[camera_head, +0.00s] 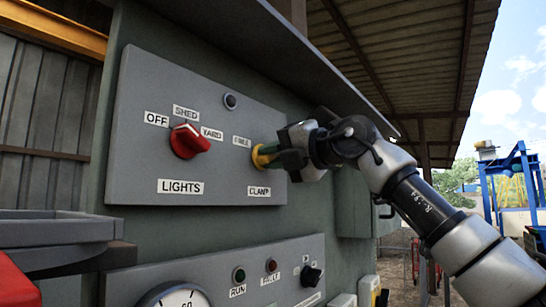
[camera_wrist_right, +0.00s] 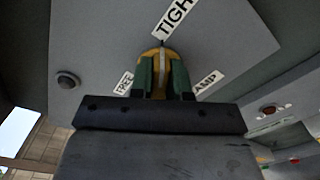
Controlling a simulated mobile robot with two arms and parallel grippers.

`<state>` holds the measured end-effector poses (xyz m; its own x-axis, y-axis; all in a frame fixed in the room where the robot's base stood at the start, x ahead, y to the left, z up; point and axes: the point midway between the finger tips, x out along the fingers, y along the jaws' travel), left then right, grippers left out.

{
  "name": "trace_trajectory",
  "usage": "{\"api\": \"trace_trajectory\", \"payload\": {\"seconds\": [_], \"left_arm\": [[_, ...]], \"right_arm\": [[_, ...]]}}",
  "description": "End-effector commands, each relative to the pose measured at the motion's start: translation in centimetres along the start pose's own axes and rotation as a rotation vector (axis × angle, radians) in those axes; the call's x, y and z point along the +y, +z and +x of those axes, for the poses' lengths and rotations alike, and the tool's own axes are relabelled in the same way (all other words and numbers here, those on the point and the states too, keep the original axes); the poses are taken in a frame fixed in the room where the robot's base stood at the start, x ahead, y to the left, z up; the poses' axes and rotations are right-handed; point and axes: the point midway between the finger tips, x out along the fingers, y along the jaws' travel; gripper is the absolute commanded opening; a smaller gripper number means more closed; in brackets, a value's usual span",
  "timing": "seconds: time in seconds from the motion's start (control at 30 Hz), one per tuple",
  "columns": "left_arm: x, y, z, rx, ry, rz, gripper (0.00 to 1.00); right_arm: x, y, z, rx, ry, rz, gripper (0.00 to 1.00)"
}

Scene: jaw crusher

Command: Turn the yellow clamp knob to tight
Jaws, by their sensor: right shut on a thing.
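The yellow clamp knob (camera_head: 257,158) is at the right end of the grey upper panel, by the FREE and CLAMP labels, and is mostly hidden by my right gripper. My right gripper (camera_head: 270,155) is shut on it, reaching in from the right. In the right wrist view, the yellow knob (camera_wrist_right: 152,55) shows between the green fingers (camera_wrist_right: 163,78). A pale stripe on the knob runs up the picture, toward the TIGHT label (camera_wrist_right: 175,18). The FREE label (camera_wrist_right: 124,83) lies to the lower left of the knob. My left gripper is not in view.
A red LIGHTS knob (camera_head: 188,141) and a dark round button (camera_head: 230,101) share the panel. Below is a second panel with RUN and FAULT lamps, a black knob (camera_head: 311,276) and a gauge (camera_head: 175,297). A canopy (camera_head: 240,30) overhangs the upper panel.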

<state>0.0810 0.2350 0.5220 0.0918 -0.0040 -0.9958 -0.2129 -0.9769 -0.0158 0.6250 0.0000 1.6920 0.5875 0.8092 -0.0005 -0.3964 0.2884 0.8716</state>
Motion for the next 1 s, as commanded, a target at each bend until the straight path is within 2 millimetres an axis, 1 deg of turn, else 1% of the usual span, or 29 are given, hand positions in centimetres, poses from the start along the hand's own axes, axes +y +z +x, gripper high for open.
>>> {"api": "trace_trajectory", "payload": {"seconds": [0.37, 0.4, 0.53, 0.83, 0.93, 1.0], "left_arm": [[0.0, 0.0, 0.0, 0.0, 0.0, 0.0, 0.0], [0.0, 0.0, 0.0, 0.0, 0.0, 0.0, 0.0], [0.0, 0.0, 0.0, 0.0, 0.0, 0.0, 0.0], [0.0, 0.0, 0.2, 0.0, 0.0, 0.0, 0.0], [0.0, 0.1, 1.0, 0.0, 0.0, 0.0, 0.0], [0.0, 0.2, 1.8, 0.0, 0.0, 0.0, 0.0]], "right_arm": [[0.1, 0.2, -0.1, -0.004, 0.004, 0.007, 0.0], [0.1, 0.2, -0.1, -0.004, 0.003, 0.007, 0.23], [0.1, 0.1, -0.1, -0.003, 0.002, 0.006, 0.43], [-0.1, 0.0, -0.2, -0.002, 0.001, 0.004, 0.43], [-0.3, 0.0, -1.2, -0.003, 0.002, 0.003, 0.43], [-0.4, -0.1, -2.3, -0.004, 0.002, 0.002, 0.43]]}}
